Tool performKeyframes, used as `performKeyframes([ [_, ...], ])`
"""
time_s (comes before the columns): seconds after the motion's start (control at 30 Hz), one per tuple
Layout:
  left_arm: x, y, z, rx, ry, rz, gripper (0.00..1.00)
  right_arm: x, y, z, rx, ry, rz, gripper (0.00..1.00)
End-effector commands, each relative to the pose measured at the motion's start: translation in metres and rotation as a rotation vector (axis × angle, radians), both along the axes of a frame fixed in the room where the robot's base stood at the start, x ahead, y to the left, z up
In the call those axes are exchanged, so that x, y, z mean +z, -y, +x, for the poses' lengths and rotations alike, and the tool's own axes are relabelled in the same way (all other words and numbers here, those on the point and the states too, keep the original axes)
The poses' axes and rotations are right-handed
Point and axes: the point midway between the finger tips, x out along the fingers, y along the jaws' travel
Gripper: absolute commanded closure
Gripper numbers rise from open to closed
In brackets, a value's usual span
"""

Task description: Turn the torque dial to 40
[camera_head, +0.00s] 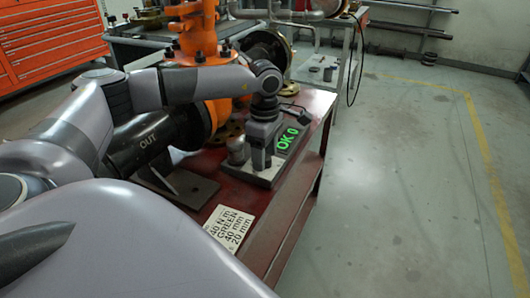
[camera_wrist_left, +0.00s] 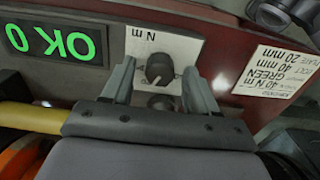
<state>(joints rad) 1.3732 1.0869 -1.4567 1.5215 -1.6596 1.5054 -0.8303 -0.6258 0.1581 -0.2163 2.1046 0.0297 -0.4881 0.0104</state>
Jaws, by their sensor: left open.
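The torque dial is a dark round knob (camera_wrist_left: 159,68) with a light pointer mark, on a grey panel (camera_wrist_left: 140,38) lettered "N m". The wrist view shows it upside down. My left gripper (camera_wrist_left: 160,78) is open, with one finger on each side of the knob; I cannot tell whether either touches it. In the head view my left gripper (camera_head: 262,138) points down over the grey tester box (camera_head: 243,172), and the arm hides the dial. A green display (camera_head: 287,139) reads "OK 0"; it also shows in the wrist view (camera_wrist_left: 55,44). My right gripper is not in view.
A white card (camera_head: 230,227) with "40 N m", "GREEN", "40 mm" and "20 mm" lies on the red bench (camera_head: 272,226). A black pipe marked "OUT" (camera_head: 148,141) and an orange valve body (camera_head: 196,35) stand close by my left arm. Open floor (camera_head: 410,190) lies to the right.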

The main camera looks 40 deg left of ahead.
Motion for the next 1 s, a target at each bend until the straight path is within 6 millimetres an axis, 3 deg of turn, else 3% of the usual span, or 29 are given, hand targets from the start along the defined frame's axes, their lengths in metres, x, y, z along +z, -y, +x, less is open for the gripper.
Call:
performKeyframes([
  [0.13, 0.000, 0.000, 0.000, 0.000, 0.000, 0.000, 0.41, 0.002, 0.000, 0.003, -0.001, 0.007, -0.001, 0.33],
  [0.17, 0.000, 0.000, 0.000, 0.000, 0.000, 0.000, 0.48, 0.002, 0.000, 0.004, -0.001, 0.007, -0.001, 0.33],
  [0.3, 0.000, 0.000, 0.000, 0.000, 0.000, 0.000, 0.93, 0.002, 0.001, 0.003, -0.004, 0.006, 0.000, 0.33],
  [0.33, 0.000, 0.000, 0.000, 0.000, 0.000, 0.000, 0.97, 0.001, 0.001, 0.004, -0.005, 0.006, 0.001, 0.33],
  [0.67, 0.002, 0.001, 0.000, 0.038, -0.001, -0.001, 0.97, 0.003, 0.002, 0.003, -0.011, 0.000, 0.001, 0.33],
  [1.0, 0.003, 0.001, 0.000, 0.258, -0.002, -0.002, 0.97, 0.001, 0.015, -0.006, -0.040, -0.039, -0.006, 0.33],
])
